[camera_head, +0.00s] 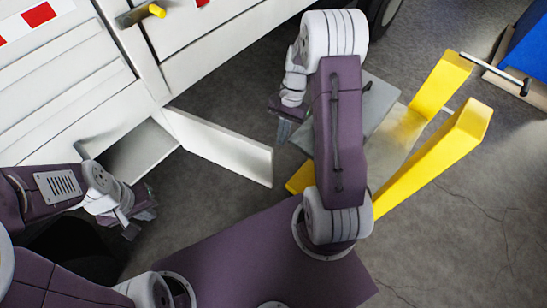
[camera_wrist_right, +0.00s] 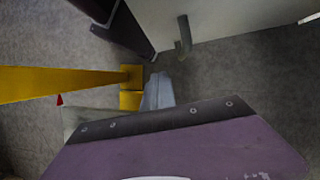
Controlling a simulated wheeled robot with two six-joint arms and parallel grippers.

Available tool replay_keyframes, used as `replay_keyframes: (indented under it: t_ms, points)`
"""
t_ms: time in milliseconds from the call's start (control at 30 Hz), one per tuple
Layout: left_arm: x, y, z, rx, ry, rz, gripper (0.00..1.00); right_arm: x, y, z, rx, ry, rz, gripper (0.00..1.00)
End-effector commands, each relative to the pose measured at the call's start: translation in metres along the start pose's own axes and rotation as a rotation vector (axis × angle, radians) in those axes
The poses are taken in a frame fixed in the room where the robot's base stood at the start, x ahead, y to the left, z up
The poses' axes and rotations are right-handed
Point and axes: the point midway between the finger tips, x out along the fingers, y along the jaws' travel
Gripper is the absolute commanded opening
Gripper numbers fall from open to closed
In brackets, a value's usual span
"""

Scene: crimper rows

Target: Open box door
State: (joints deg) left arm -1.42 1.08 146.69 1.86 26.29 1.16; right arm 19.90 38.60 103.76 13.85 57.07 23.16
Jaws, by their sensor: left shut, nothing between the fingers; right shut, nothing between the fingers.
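The box door (camera_head: 222,148) is a white flat panel on the side of the white vehicle. It stands swung outward from the box opening (camera_head: 140,158), whose inside shows. My left gripper (camera_head: 142,226) is shut and empty in front of the opening, at the lower left. My right gripper (camera_head: 283,131) is shut and empty, to the right of the door and apart from it. Its fingertips (camera_wrist_right: 157,88) show in the right wrist view. There, a pale panel, apparently the door (camera_wrist_right: 245,18), carries a grey handle (camera_wrist_right: 183,36). The door's handle is hidden in the head view.
A yellow-framed cart (camera_head: 440,150) with a grey platform stands right of my right arm; a yellow bar (camera_wrist_right: 60,82) shows in the wrist view. A blue object (camera_head: 530,55) is at the far right. Bare floor (camera_head: 220,95) lies between door and right gripper.

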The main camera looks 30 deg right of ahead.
Motion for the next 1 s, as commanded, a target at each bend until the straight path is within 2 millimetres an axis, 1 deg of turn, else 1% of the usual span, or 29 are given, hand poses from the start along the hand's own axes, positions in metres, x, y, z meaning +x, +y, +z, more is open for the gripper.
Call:
replay_keyframes:
  t_ms: [33, 233, 300, 400, 500, 633, 900, 1000]
  points:
    - [0.005, 0.0, 0.0, 0.0, 0.0, 0.0, 0.0, 0.014, 0.0, 0.0, -0.001, -0.004, 0.003, 0.0]
    - [0.013, 0.0, 0.001, 0.0, 0.0, 0.0, 0.0, 0.056, 0.001, 0.0, -0.001, -0.003, 0.003, 0.0]
    - [0.011, 0.0, 0.001, 0.0, 0.0, 0.0, 0.0, 0.057, 0.0, 0.015, -0.003, -0.001, 0.002, 0.0]
    - [0.012, 0.0, 0.001, 0.0, 0.0, 0.0, 0.0, 0.062, 0.0, 0.027, -0.003, 0.0, 0.002, 0.0]
    - [0.013, 0.0, 0.001, 0.0, 0.0, 0.0, 0.0, 0.064, 0.0, 0.034, -0.001, 0.001, 0.001, 0.0]
    - [0.013, 0.0, 0.001, 0.0, 0.0, 0.0, 0.0, 0.066, 0.0, 0.037, -0.001, 0.001, 0.001, 0.0]
    - [0.013, 0.0, 0.001, 0.0, 0.0, 0.0, 0.0, 0.065, 0.0, 0.038, -0.001, 0.001, 0.0, 0.0]
    - [0.01, 0.0, 0.001, 0.0, 0.0, 0.0, 0.0, 0.067, -0.005, 0.045, 0.008, 0.0, -0.004, 0.0]
